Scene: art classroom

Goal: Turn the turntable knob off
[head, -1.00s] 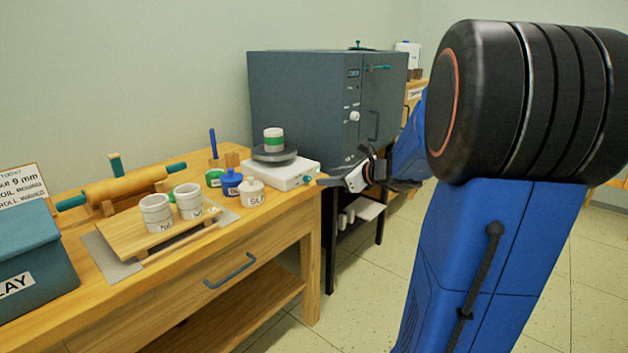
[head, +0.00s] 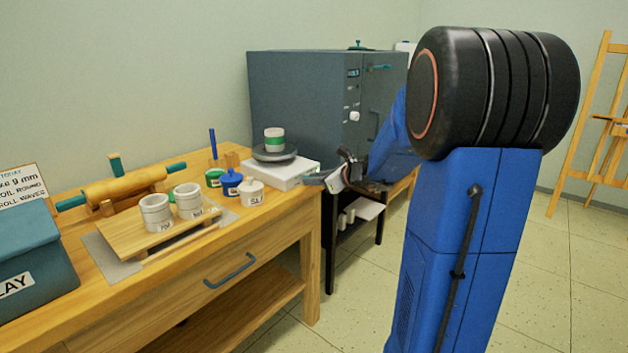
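The turntable has a white base (head: 284,178) at the right end of the wooden workbench. Its dark round plate (head: 264,158) carries a small green-and-white pot (head: 274,140). My gripper (head: 312,178) is at the base's right front corner, its fingertips overlapping that corner in the picture. I cannot tell whether they touch it. The knob cannot be made out now; the fingers cover the part of the base where it seems to sit. The fingers are too small and edge-on to show whether they are open or shut.
A blue-lidded jar (head: 230,183) and a white lidded jar (head: 251,192) stand just left of the turntable. Two pale cups stand on a wooden board (head: 140,238). A grey kiln (head: 310,100) stands behind.

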